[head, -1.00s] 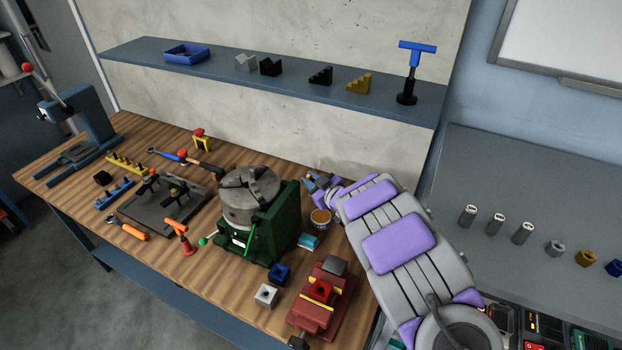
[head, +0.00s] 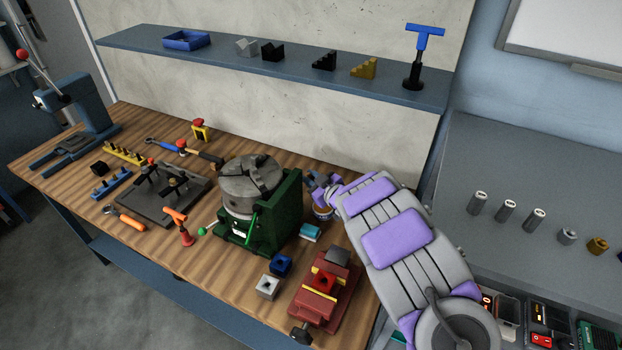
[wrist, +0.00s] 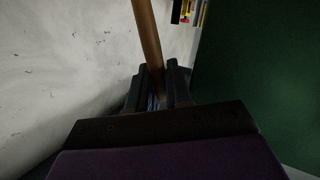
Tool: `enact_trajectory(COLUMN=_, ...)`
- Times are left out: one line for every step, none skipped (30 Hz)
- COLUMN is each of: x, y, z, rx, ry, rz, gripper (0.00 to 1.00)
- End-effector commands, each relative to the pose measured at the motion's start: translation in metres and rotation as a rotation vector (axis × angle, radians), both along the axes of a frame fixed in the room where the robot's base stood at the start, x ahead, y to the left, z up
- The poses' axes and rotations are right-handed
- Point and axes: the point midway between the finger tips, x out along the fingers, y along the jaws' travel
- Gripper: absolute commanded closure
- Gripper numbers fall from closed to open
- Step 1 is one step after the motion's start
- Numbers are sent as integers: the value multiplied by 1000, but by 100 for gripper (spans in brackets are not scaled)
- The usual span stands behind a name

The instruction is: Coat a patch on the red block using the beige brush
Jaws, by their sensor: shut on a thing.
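My gripper (head: 315,187) is beside the green chuck fixture, low over the back of the bench. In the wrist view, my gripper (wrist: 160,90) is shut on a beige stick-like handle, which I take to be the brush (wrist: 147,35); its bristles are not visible. A small tin (head: 322,213) stands just below my gripper, partly hidden by my arm. The red block (head: 325,281), with a dark hole in its top, sits between the yellow-edged jaws of the red vise (head: 313,308) at the bench's front right. No coated patch can be made out on it.
The green chuck fixture (head: 275,222) stands left of my gripper and fills the right of the wrist view. A teal block (head: 310,233), a blue block (head: 281,264) and a white block (head: 267,287) lie between chuck and vise. The wall rises behind.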

Motion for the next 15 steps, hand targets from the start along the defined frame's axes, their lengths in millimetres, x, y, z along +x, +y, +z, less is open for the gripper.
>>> enact_trajectory(x=0, y=0, z=0, rx=0, ry=0, rz=0, gripper=100)
enact_trajectory(x=0, y=0, z=0, rx=0, ry=0, rz=0, gripper=100)
enact_trajectory(x=0, y=0, z=0, rx=0, ry=0, rz=0, gripper=100)
enact_trajectory(x=0, y=0, z=0, rx=0, ry=0, rz=0, gripper=100)
enact_trajectory(x=0, y=0, z=0, rx=0, ry=0, rz=0, gripper=100)
enact_trajectory(x=0, y=0, z=0, rx=0, ry=0, rz=0, gripper=100)
enact_trajectory(x=0, y=-1, z=-1, rx=1, ry=1, rz=0, gripper=100)
enact_trajectory(x=0, y=-1, z=-1, rx=1, ry=0, rz=-1, gripper=100)
enact_trajectory(x=0, y=-1, z=-1, rx=1, ry=0, rz=-1, gripper=100)
enact_trajectory(x=0, y=-1, z=-1, rx=1, ry=0, rz=-1, gripper=100)
enact_trajectory(x=0, y=-1, z=-2, rx=1, ry=0, rz=-1, gripper=100)
enact_trajectory(x=0, y=-1, z=-2, rx=1, ry=0, rz=-1, gripper=100)
enact_trajectory(x=0, y=-1, z=-3, rx=1, ry=0, rz=-1, gripper=100)
enact_trajectory(x=0, y=-1, z=-3, rx=1, ry=0, rz=-1, gripper=100)
enact_trajectory(x=0, y=-1, z=-3, rx=0, ry=0, rz=0, gripper=100)
